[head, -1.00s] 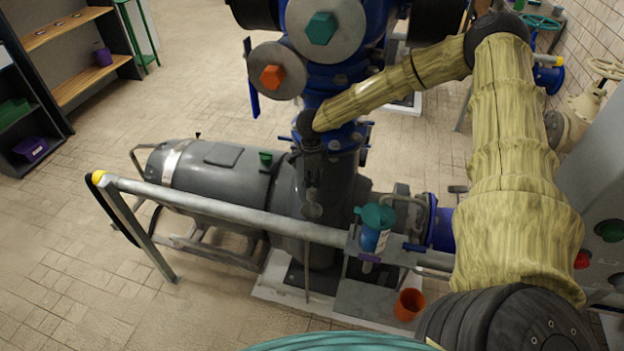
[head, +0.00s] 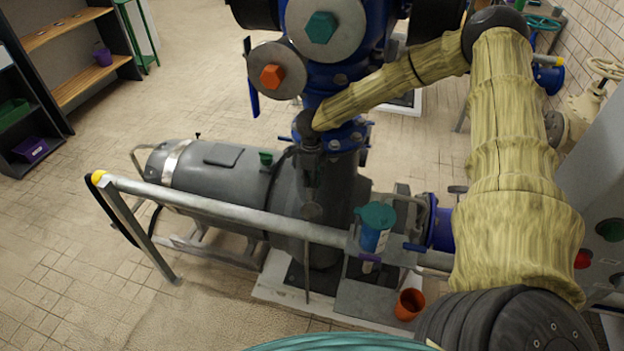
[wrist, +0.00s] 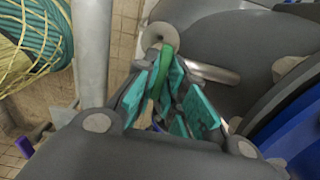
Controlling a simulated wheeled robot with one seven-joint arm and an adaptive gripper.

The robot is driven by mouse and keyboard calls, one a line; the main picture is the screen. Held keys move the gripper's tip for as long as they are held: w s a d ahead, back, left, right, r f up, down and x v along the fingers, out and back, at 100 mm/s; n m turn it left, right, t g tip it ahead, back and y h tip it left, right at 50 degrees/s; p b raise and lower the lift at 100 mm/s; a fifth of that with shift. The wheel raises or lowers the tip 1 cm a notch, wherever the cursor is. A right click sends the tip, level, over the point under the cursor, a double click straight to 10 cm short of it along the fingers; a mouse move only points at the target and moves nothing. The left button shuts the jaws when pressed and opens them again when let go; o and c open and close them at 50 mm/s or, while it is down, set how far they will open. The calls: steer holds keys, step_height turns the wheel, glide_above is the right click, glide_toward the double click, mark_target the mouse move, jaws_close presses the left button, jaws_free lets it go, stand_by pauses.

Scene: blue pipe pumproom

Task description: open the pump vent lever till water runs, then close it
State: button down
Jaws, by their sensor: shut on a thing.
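The pump (head: 285,205) is a dark grey body behind a metal rail, with a blue pipe assembly rising above it. In the wrist view my gripper (wrist: 165,92) has its teal fingers closed around a green lever (wrist: 167,62). The lever's upper end lies against a round grey fitting (wrist: 158,39). In the head view my gripper (head: 312,200) points down in front of the pump, and the lever cannot be made out there. I see no running water in either view.
The metal rail (head: 225,212) crosses in front of the pump. A grey cabinet (head: 600,190) stands at the right.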

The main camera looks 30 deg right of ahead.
steer(key=shift+w+r, duration=0.1)
steer(key=shift+w, duration=0.05)
steer(key=c, duration=1.5)
jaws_free()
steer(key=shift+r, duration=3.65)
